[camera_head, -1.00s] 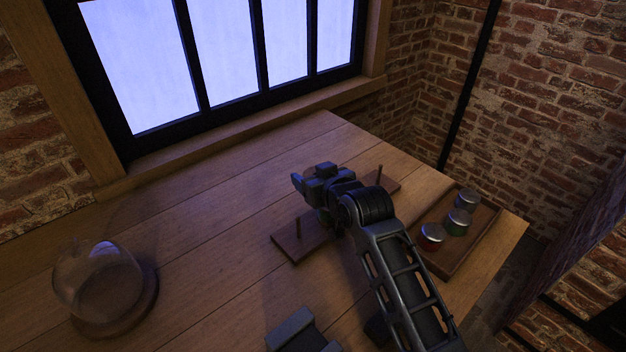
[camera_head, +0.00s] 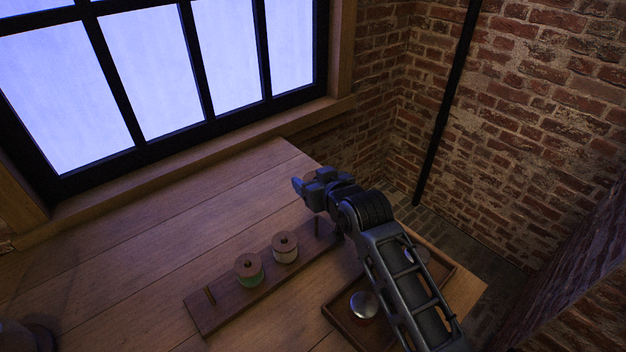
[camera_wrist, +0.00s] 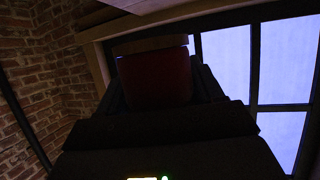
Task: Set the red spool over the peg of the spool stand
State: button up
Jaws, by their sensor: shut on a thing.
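The red spool (camera_wrist: 155,78) with a pale wooden flange shows in the wrist view. My gripper (camera_wrist: 155,95) is shut on it, with a dark finger on each side. In the head view my gripper (camera_head: 322,192) is above the right end of the spool stand (camera_head: 228,314) and hides the red spool. The stand is a long dark board on the table. A bare peg (camera_head: 210,295) stands at its left end and another peg (camera_head: 318,228) near its right end, just below my gripper. Between them sit a green spool (camera_head: 249,270) and a cream spool (camera_head: 285,247).
A wooden tray (camera_head: 335,318) with silver-lidded jars (camera_head: 363,305) lies right of the stand, partly hidden by my arm. A window and brick walls stand behind the table (camera_head: 180,245). The table is clear left of the stand. A dark object is cut off at the lower left.

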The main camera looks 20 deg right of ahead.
aim_at(317, 223)
jog(key=shift+f+b, duration=4.75)
jog(key=shift+f, duration=1.65)
jog(key=o, duration=1.2)
jog(key=r, duration=0.4)
jog(key=shift+s+d+r, duration=0.15)
jog(key=shift+d+r, duration=0.1)
jog(key=s+d+r, duration=0.2)
jog(key=d, duration=0.1)
jog(key=s+d+r, duration=0.1)
jog(key=d+r, duration=0.1)
jog(key=d, duration=0.1)
jog(key=s+d+r, duration=0.2)
jog(key=d, duration=0.1)
jog(key=shift+s+d+r, duration=0.2)
jog(key=shift+s+r, duration=0.05)
jog(key=shift+s, duration=0.1)
